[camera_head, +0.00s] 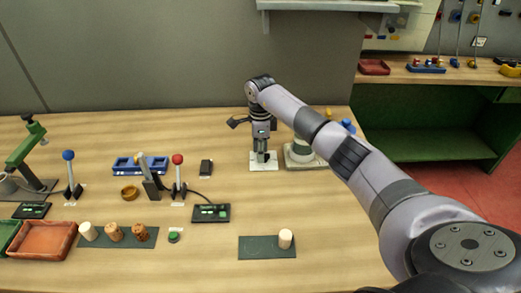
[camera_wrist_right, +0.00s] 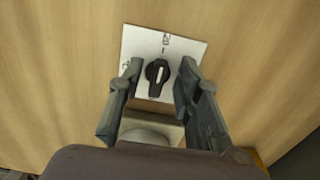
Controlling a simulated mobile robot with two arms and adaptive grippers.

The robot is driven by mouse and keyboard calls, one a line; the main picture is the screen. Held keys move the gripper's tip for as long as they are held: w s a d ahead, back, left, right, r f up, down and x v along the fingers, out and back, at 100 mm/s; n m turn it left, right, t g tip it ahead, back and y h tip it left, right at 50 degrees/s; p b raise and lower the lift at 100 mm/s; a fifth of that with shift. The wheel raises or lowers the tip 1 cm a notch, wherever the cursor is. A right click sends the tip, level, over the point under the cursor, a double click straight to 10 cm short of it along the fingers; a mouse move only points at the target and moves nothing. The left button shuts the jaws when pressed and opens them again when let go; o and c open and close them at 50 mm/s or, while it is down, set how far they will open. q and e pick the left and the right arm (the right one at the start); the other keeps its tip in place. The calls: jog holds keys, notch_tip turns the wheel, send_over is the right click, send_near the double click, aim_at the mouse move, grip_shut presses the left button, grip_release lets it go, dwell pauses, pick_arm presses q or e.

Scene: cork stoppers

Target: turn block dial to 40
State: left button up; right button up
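The block dial is a black knob (camera_wrist_right: 158,75) with a white pointer stripe on a white plate (camera_wrist_right: 192,48). The plate also shows on the table in the head view (camera_head: 257,167). The stripe points roughly toward the top of the wrist view, near a printed number too small to read surely. My right gripper (camera_head: 263,157) is above the plate, pointing down. In the right wrist view its fingers (camera_wrist_right: 160,67) are apart, one on each side of the knob, with visible gaps. Whether the tips are level with the knob is unclear. My left gripper is not in view.
Left are a red lever (camera_head: 178,170), a blue lever (camera_head: 69,170), small displays (camera_head: 210,214) and a mat with corks (camera_head: 113,233). A dark mat (camera_head: 260,249) holds one pale stopper (camera_head: 286,239).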

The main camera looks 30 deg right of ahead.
jog(key=shift+f, duration=0.15)
jog(key=shift+c, duration=0.3)
grip_shut()
